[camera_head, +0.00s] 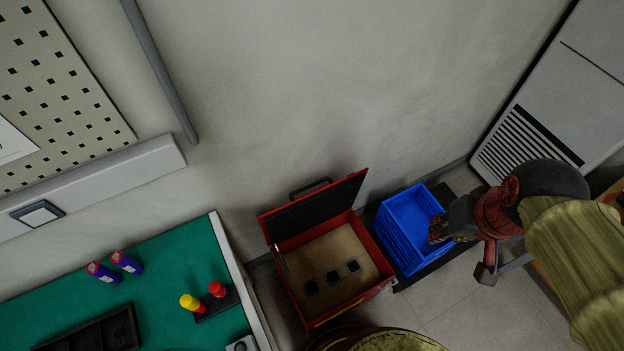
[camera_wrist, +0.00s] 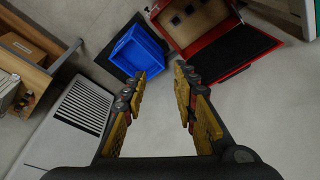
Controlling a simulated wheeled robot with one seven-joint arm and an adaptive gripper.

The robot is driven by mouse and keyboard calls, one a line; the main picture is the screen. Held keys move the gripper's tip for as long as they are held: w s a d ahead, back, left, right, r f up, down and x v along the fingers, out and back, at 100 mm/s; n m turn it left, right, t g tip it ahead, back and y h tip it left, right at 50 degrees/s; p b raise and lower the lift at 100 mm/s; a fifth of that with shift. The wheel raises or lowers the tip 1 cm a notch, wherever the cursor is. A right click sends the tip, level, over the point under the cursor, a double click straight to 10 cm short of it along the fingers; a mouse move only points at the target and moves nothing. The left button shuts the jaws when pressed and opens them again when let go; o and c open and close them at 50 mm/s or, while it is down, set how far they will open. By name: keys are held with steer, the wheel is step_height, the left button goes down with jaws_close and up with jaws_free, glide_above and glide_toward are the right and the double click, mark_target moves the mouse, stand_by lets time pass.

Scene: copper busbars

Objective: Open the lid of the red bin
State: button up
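The red bin (camera_head: 348,308) stands on the floor against the wall in the head view. Its lid (camera_head: 316,212) is raised and tilted back toward the wall, with its dark inner side showing. The bin's tan inside shows several dark square pieces. In the wrist view the bin (camera_wrist: 168,43) is at the top, with its open lid (camera_wrist: 232,52) to the right. My gripper (camera_head: 441,230) is to the right of the bin, over the blue crate's right edge, apart from the lid. In the wrist view my gripper (camera_wrist: 161,76) has its fingers spread with nothing between them.
An empty blue crate (camera_head: 402,262) stands on a dark mat just right of the bin; it also shows in the wrist view (camera_wrist: 137,52). A green-topped workbench (camera_head: 170,275) is at the left. A white vented cabinet (camera_head: 560,95) stands at the right.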

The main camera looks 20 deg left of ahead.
steer(key=w+a+f+n+g+h+b, duration=0.1)
steer(key=w+a+f+n, duration=0.4)
steer(key=a+f, duration=0.5)
steer(key=w+a+f+n+g+b, duration=0.1)
steer(key=w+a+f+n+g, duration=0.1)
steer(key=w+a+f+n, duration=0.75)
steer(key=a+f+n+g+h+b, duration=0.1)
steer(key=a+f+n+b, duration=0.1)
steer(key=a+f, duration=0.8)
steer(key=w+a+r+n, duration=0.4)
steer(key=w+a+n, duration=0.25)
steer(key=a, duration=0.25)
steer(key=f+n, duration=0.1)
steer(key=f, duration=0.1)
steer(key=s+f+n+b, duration=0.1)
steer(key=f, duration=0.2)
steer(key=d+f+n+b, duration=0.1)
steer(key=f, duration=0.2)
steer(key=shift+s+t+y, duration=0.3)
steer(key=shift+c, duration=1.1)
jaws_close()
